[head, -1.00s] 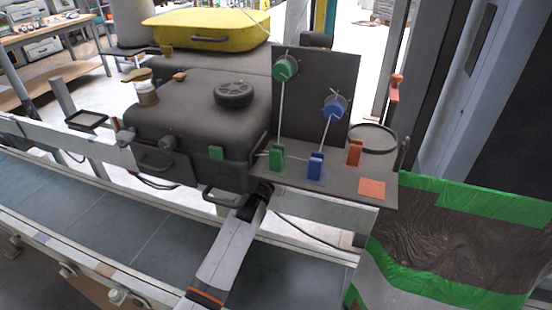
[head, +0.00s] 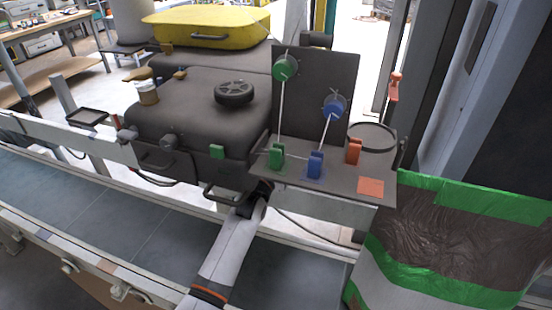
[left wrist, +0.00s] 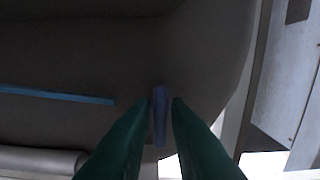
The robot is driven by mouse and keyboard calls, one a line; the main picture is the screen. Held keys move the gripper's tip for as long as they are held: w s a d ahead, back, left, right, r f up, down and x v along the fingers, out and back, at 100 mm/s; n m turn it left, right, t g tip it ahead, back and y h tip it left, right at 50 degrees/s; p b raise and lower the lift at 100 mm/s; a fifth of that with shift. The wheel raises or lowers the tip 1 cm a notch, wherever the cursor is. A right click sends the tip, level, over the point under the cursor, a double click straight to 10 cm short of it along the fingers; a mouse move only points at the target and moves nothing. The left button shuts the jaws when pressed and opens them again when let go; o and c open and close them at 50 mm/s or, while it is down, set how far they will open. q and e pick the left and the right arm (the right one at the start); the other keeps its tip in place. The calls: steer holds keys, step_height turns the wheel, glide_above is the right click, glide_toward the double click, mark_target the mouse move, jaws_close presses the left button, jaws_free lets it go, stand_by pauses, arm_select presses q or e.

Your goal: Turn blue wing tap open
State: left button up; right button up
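In the left wrist view a thin blue-grey wing, which looks like the blue wing tap (left wrist: 160,116), stands upright in the picture under a dark body. The two dark fingers of my left gripper (left wrist: 163,103) lie on either side of it, with narrow dark gaps; the picture is dim and I see no clear contact. In the head view my left arm comes up from the bottom middle, and its gripper is hidden beneath the dark machine and shelf. A blue clip (head: 315,165) and a blue round knob (head: 334,106) show on the panel above. My right gripper is not in view.
A dark shelf (head: 330,187) with green (head: 276,156) and red (head: 353,151) clips overhangs my left arm. A conveyor (head: 110,225) runs below. A green-and-brown bag (head: 450,235) stands at the right. A blue rod (left wrist: 55,95) shows at left in the wrist view.

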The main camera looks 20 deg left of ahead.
arm_select(q)
steer(key=shift+o, duration=1.2)
steer(key=s, duration=1.2)
steer(key=shift+a+b, duration=0.2)
steer(key=shift+b, duration=0.25)
steer(key=s+f+g, duration=0.3)
steer(key=s+f, duration=0.2)
steer(key=f, duration=0.7)
steer(key=s+d+f+m+g, duration=0.1)
steer(key=s+f+g, duration=0.25)
steer(key=f, duration=0.85)
steer(key=s+f+g, duration=0.2)
steer(key=s+f, duration=0.3)
steer(key=f, duration=0.8)
steer(key=s+a+f+g, duration=0.1)
steer(key=s+f+g, duration=0.1)
steer(key=s+f, duration=0.4)
steer(key=s+a+f+g, duration=0.2)
steer(key=s+f, duration=0.4)
steer(key=s, duration=1.1)
steer(key=s+a+f+m+g, duration=0.1)
steer(key=s+f+g, duration=0.3)
steer(key=s, duration=0.8)
step_height(320, 180, down, 2)
steer(key=shift+s+a+f+y, duration=0.15)
steer(key=shift+y, duration=0.15)
